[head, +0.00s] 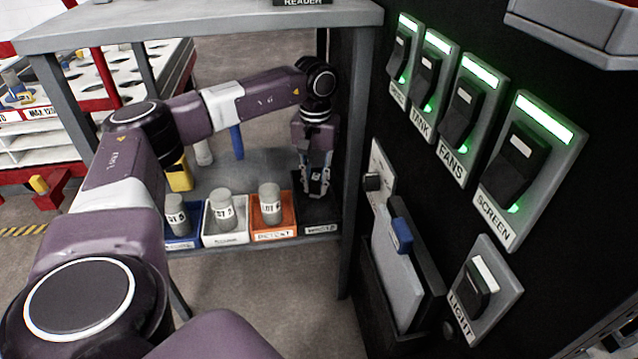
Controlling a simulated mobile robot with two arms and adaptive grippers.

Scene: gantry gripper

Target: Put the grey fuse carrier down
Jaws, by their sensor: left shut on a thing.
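My left gripper (315,180) reaches down over the black tray (320,229) at the right end of a row of trays on the lower shelf. It is shut on the grey fuse carrier, which is small in the picture and mostly hidden by the fingers. I cannot tell whether the carrier touches the tray floor. My right gripper is not in view.
Left of the black tray stand an orange tray (273,238), a white tray (225,239) and a blue tray (183,243), each with a grey lidded jar. A grey post (355,150) and a black switch panel (560,200) stand close on the right.

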